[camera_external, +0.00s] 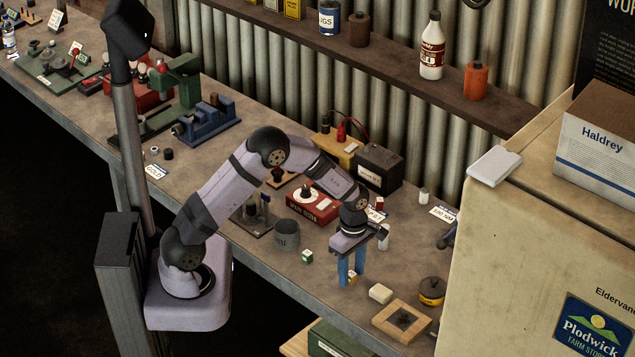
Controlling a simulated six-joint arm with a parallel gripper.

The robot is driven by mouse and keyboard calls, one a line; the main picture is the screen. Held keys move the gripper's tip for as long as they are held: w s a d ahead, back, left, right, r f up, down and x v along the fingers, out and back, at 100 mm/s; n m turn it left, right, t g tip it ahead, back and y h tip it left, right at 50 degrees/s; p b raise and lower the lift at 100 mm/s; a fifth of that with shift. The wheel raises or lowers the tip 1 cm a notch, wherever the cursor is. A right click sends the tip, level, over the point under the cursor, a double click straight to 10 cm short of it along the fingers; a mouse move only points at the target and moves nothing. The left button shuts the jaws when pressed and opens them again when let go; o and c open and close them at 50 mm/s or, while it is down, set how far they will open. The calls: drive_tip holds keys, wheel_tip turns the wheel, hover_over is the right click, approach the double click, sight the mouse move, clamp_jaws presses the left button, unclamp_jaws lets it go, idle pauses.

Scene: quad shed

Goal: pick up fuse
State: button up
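I cannot tell for sure which item is the fuse. A small white cylinder with a dark end (383,240) stands just right of my gripper, and another white cylinder (424,195) stands farther back near a paper label. My gripper (351,281) points down over the front part of the bench, its two blue fingers apart. A small pale yellow and white piece (352,277) shows at the fingertips, partly hidden by them. I cannot tell whether the fingers touch it.
A green and white cube (307,257) and a grey cup (286,235) are to the left. A cream block (380,293), a wooden frame (390,325) and a yellow tin (432,292) are to the right. A red box (312,205) and black battery (379,170) are behind.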

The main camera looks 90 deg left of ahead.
sight(352, 274)
drive_tip(key=shift+f, duration=0.3)
clamp_jaws()
wheel_tip(352, 274, up, 10)
drive_tip(key=b, duration=0.3)
idle(0.6)
drive_tip(key=shift+m, duration=0.3)
